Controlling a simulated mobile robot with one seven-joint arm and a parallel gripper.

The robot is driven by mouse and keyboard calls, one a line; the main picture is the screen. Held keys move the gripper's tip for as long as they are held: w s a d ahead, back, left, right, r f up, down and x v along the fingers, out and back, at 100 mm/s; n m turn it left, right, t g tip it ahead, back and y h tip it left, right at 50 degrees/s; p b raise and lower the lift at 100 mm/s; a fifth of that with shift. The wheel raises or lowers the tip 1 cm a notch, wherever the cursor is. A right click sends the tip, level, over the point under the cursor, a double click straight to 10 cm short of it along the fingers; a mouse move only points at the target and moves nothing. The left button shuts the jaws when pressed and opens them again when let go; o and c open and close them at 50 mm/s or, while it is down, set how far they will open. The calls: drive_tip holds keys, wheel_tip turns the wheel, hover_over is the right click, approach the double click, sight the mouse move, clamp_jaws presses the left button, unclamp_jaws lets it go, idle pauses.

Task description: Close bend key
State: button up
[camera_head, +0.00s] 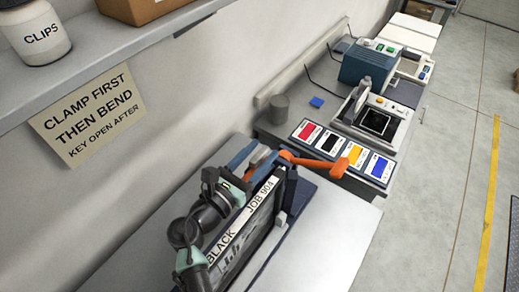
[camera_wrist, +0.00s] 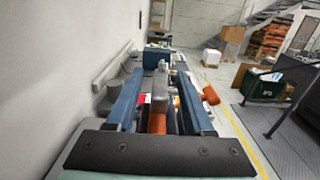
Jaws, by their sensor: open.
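An orange lever (camera_head: 318,163) with a thick knob end sticks out to the right of a blue and grey fixture in the head view. Its orange end also shows in the wrist view (camera_wrist: 210,95), outside the right finger. I cannot tell for certain whether this lever is the bend key. My gripper (camera_wrist: 160,73) is open, its two blue fingers on either side of a grey block (camera_wrist: 161,85) and an orange part (camera_wrist: 157,122). I cannot tell whether the fingers touch them. In the head view my arm partly hides the fixture.
A dark panel labelled "BLACK JOB 904" (camera_head: 245,222) stands upright near my arm. Beyond it, a colour card row (camera_head: 340,150) and a device with a dark screen (camera_head: 376,121) sit on the bench. A wall sign (camera_head: 88,115) reads "CLAMP FIRST THEN BEND KEY OPEN AFTER".

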clamp_jaws()
idle(0.3)
idle(1.2)
